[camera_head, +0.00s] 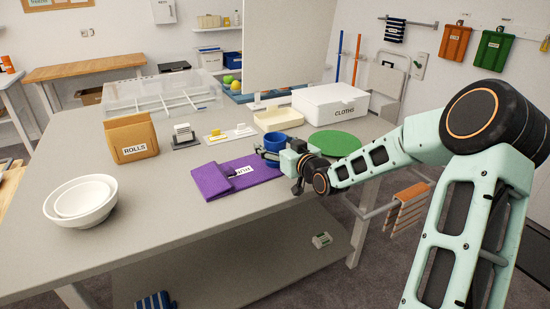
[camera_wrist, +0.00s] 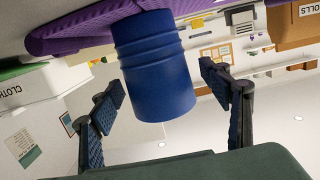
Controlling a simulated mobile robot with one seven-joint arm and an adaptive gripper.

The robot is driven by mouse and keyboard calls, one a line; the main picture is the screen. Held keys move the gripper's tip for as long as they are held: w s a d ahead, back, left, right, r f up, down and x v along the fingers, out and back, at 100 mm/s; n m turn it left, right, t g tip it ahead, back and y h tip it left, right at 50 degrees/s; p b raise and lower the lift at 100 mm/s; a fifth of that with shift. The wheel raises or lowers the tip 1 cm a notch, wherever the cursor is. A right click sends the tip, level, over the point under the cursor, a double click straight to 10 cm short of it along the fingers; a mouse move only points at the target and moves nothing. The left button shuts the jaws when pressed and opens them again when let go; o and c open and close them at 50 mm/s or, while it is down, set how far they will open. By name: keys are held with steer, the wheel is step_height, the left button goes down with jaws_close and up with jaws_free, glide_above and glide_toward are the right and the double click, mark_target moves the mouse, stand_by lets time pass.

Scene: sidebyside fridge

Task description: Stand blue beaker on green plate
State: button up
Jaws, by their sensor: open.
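The blue beaker (camera_head: 275,142) stands upright on the table, just behind the purple cloth and partly hidden by my gripper (camera_head: 268,153). In the wrist view, which looks upside down, the beaker (camera_wrist: 153,65) shows large between the two spread fingers of my gripper (camera_wrist: 161,90). The flat round green plate (camera_head: 335,143) lies on the table to the right of the beaker, empty.
A folded purple cloth (camera_head: 235,178) lies in front of the beaker. A white box labelled CLOTHS (camera_head: 330,104) and a cream tray (camera_head: 278,119) stand behind. A ROLLS box (camera_head: 131,138) and white bowls (camera_head: 80,201) are at left. The front table area is clear.

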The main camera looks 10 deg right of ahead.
steer(key=c, duration=1.4)
steer(key=shift+r, duration=0.1)
